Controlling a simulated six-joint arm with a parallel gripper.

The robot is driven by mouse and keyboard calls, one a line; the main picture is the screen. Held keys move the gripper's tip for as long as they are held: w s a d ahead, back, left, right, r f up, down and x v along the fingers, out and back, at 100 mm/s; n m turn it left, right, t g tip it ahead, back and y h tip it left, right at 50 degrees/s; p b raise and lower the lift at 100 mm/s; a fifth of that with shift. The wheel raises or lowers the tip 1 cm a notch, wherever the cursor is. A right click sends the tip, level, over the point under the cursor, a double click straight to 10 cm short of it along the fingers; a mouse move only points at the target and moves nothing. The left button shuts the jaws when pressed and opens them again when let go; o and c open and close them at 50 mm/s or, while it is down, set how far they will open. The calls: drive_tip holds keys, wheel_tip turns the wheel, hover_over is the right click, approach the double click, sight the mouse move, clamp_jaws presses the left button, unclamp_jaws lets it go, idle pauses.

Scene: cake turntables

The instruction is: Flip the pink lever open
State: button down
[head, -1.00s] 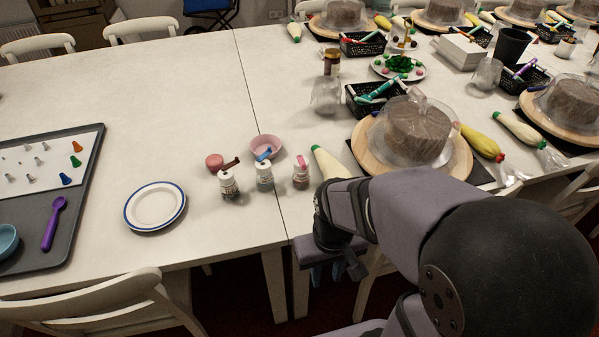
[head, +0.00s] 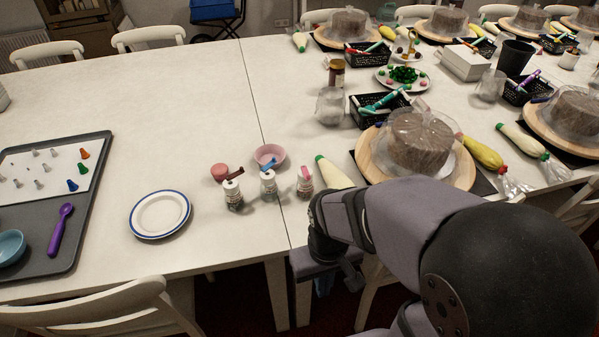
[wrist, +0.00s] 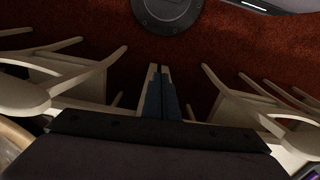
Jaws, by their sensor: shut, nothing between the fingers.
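The pink lever (head: 305,172) sits on top of a small white-capped bottle (head: 305,187), the rightmost of three such bottles on the table. The lever is small in the picture, so I cannot tell its exact angle. My gripper (head: 323,287) hangs in front of the table's near edge, below and a little to the right of the bottle, well apart from it. In the wrist view my gripper (wrist: 159,72) has its fingers together with nothing between them, over the dark red floor. The bottles do not show in the wrist view.
Beside it stand bottles with a blue lever (head: 268,173) and a brown lever (head: 236,172). A pink bowl (head: 270,154) is behind, a piping bag (head: 332,172) to the right. A plate (head: 160,214) lies left. Chairs (wrist: 70,78) flank my gripper.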

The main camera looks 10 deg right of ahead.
drive_tip(key=s+a+r+n+g+h+p, duration=0.1)
drive_tip(key=s+a+r+n+g+p, duration=0.15)
drive_tip(key=a+p, duration=0.3)
drive_tip(key=w+a+n+t+h+p, duration=0.1)
drive_tip(key=w+a+n+h+p, duration=0.1)
drive_tip(key=w+a+n+p, duration=0.35)
drive_tip(key=w+d+r+n+t+h, duration=0.1)
drive_tip(key=w+r+n+t+h, duration=0.1)
drive_tip(key=w+r+n, duration=0.2)
drive_tip(key=w+d+r+n+t+h, duration=0.1)
drive_tip(key=w+r+n+t+h, duration=0.2)
drive_tip(key=w+n, duration=0.7)
drive_tip(key=shift+w+r+n+t+b, duration=0.35)
drive_tip(key=shift+w+r, duration=0.85)
drive_tip(key=shift+w, duration=1.65)
drive_tip(key=shift+d, duration=0.1)
drive_tip(key=shift+f, duration=0.1)
